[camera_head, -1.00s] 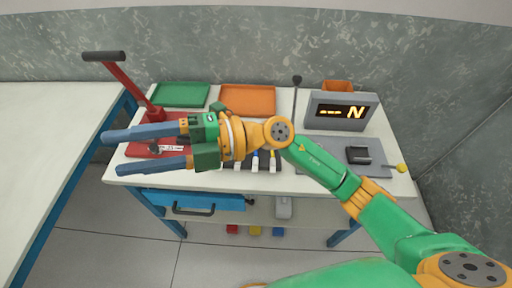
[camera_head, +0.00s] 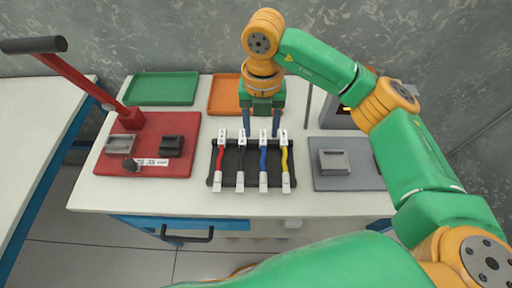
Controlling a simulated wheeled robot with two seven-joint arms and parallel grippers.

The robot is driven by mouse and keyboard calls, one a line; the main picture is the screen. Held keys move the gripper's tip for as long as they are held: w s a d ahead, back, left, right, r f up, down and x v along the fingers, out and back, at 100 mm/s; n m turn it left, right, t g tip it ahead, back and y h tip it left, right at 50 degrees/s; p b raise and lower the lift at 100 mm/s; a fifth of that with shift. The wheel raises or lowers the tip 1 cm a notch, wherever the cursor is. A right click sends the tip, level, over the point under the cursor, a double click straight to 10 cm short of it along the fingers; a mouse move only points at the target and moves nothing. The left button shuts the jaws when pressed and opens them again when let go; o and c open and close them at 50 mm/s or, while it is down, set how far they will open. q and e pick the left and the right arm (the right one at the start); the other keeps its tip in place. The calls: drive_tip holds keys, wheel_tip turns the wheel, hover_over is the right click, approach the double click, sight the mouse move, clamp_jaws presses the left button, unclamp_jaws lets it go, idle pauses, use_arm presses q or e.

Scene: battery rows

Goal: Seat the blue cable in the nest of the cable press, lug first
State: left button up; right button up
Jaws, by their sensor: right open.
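The blue cable (camera_head: 263,160) lies in a black rack (camera_head: 231,160) in the middle of the table, between the black and yellow cables. Its white ends show at the far and near sides of the rack. The cable press (camera_head: 186,124) is red and stands at the left, with a long lever. A grey block (camera_head: 121,145) and a dark block (camera_head: 171,146) sit on its base; I cannot tell which is the nest. My right gripper (camera_head: 262,132) points down with its fingers apart, at the far ends of the black and blue cables, and holds nothing visible. My left gripper is out of view.
A red cable (camera_head: 218,162), a black cable (camera_head: 241,162) and a yellow cable (camera_head: 285,160) share the rack. Green (camera_head: 165,88) and orange (camera_head: 224,95) trays stand behind. A grey plate (camera_head: 328,181) with a block (camera_head: 334,162) is at the right. The lever (camera_head: 81,77) rises high at left.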

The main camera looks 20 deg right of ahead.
sight(263, 153)
drive_tip(key=shift+f+b, duration=0.3)
drive_tip(key=shift+f, duration=0.4)
drive_tip(key=shift+s, duration=0.2)
drive_tip(key=shift+s+f, duration=0.15)
drive_tip(key=shift+f, duration=0.2)
drive_tip(key=f, duration=0.2)
drive_tip(key=f+p, duration=0.1)
drive_tip(key=f, duration=0.1)
drive_tip(key=f+p, duration=0.1)
drive_tip(key=f, duration=0.1)
drive_tip(key=shift+s+d, duration=0.15)
drive_tip(key=shift+d, duration=0.15)
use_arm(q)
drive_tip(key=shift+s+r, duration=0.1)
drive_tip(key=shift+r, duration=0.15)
use_arm(e)
clamp_jaws()
